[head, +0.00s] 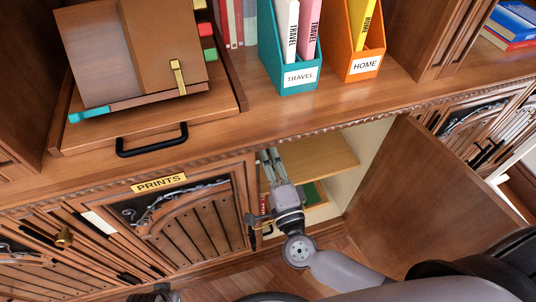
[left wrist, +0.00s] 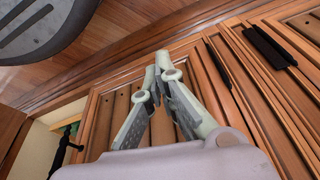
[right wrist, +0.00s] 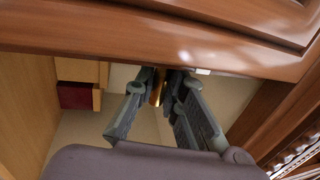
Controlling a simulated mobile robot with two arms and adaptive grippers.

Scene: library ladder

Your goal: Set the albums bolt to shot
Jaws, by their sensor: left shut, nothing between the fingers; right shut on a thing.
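My right gripper (head: 268,156) reaches up into the open cabinet, under the front edge of the counter. In the right wrist view my right gripper (right wrist: 167,78) is shut on a small brass piece (right wrist: 156,88), seemingly the bolt, at the wooden edge. The fingers hide most of it, and its setting cannot be read. No albums label shows. My left gripper (left wrist: 163,68) is shut and empty in front of slatted wooden door panels. Its fingers do not clearly show in the head view.
The cabinet's right door (head: 428,190) stands open; the PRINTS door (head: 190,215) beside it is closed. Above on the counter are a teal TRAVEL file (head: 298,78), an orange HOME file (head: 365,66) and a wooden tray with a black handle (head: 152,141). A shelf (head: 325,162) shows inside.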

